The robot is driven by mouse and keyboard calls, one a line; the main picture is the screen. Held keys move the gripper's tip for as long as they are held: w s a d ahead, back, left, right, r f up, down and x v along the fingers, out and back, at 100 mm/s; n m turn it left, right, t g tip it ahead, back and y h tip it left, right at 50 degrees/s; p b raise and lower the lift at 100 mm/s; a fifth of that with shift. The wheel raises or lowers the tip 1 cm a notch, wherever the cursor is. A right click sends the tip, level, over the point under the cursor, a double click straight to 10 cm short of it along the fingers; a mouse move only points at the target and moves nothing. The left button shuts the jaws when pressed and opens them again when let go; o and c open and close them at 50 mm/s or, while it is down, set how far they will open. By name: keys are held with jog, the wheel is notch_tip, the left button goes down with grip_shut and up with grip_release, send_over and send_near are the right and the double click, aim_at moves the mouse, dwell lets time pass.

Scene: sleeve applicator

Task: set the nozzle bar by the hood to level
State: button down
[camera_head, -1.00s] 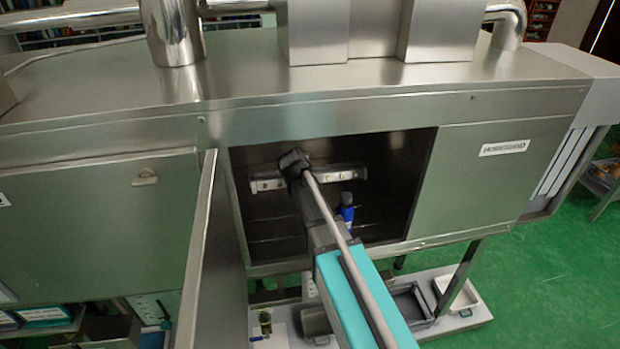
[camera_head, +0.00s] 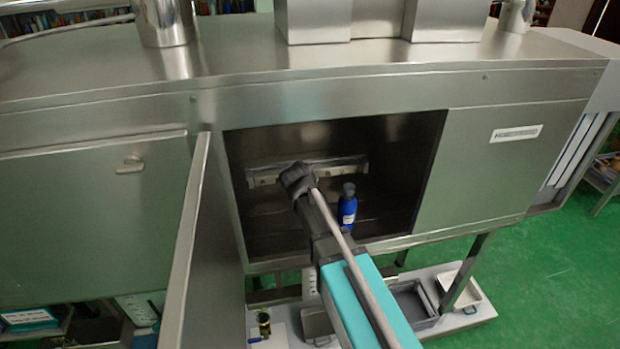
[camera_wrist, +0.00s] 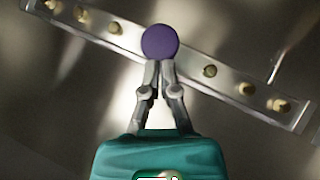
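The nozzle bar (camera_head: 348,166) is a pale metal strip inside the hood's open chamber. In the wrist view the bar (camera_wrist: 236,88) slants down to the right and carries several brass nozzles. A round purple knob (camera_wrist: 160,42) sits near its middle. My gripper (camera_head: 297,177) is in front of the bar and hides part of it. In the wrist view its fingers (camera_wrist: 160,65) are close together, with tips at the knob's lower edge. A grip on the knob cannot be made out.
The steel hood (camera_head: 380,83) surrounds the opening. An open door (camera_head: 190,255) stands left of my arm. A blue bottle (camera_head: 347,210) stands in the chamber, right of my gripper. Grey and white trays (camera_head: 413,302) lie on the low shelf below.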

jog(key=shift+s+a+f, duration=0.1)
jog(key=shift+a, duration=0.05)
dwell(0.4)
jog(key=w+a+r+p+v, duration=0.1)
jog(key=p+v, duration=0.8)
jog(key=v, duration=0.4)
dwell(0.3)
jog(key=shift+f, duration=0.1)
dwell(0.4)
